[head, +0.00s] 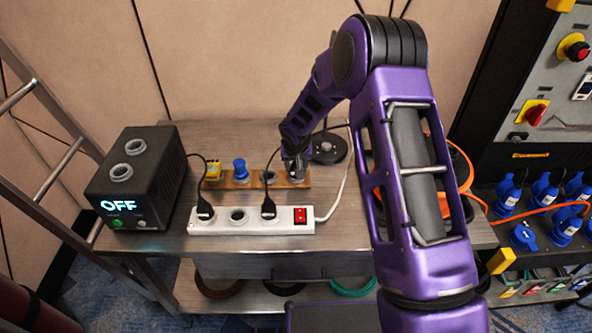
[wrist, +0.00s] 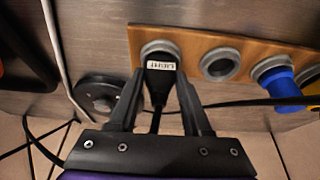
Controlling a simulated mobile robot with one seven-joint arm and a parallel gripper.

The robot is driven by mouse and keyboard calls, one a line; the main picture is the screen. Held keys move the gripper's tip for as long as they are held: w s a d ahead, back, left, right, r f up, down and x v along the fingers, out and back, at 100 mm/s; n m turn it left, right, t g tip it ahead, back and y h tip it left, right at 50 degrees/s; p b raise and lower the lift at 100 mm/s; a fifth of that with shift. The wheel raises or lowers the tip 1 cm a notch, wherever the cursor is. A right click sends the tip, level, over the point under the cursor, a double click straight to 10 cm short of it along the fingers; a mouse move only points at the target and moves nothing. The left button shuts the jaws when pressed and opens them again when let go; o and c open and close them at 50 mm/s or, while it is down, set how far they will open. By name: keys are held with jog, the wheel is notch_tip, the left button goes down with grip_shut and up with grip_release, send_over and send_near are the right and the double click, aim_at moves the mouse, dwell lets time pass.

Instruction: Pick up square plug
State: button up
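A black plug (wrist: 160,84) with a white printed label stands in the end socket of a wooden socket board (wrist: 205,36). I cannot tell whether this is the square plug. My gripper (wrist: 162,78) has one finger on each side of it, tips very close to its sides; contact is unclear. In the head view my gripper (head: 294,165) is over the board's right end and hides most of that plug. A blue plug (head: 240,168) and a boxy yellow plug (head: 212,170) stand further left on the board (head: 227,184).
A white power strip (head: 236,220) with black plugs and a red switch lies in front of the board. A black box (head: 133,180) reading OFF stands left. A black round base (head: 328,147) is behind my gripper. Cables cross the metal table (head: 345,230).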

grip_shut()
